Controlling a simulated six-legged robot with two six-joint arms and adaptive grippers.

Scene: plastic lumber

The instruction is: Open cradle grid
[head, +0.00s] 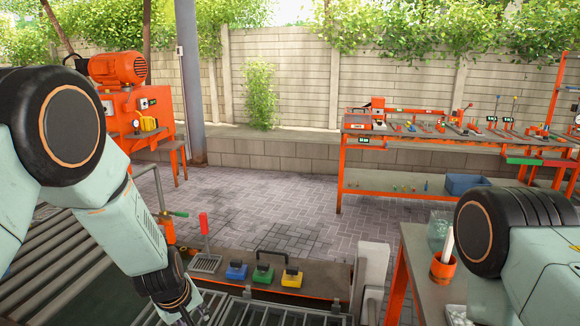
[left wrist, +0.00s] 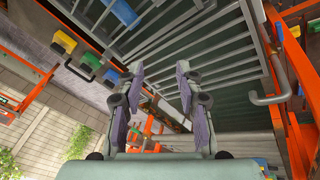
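The cradle grid, a frame of grey metal bars (head: 285,311), shows at the bottom of the head view, partly cut off by the frame edge. Grey bars over a dark space fill the upper middle of the left wrist view (left wrist: 222,37). A grey bent handle (left wrist: 270,98) is at their right side there. My left gripper (head: 188,312) hangs low at the left end of the grid in the head view. In the left wrist view its two fingers (left wrist: 160,76) are apart with nothing between them. Contact with the grid cannot be told. My right gripper is out of view; only its arm shows.
An orange cup (head: 443,267) sits on the right table. Paved floor lies beyond.

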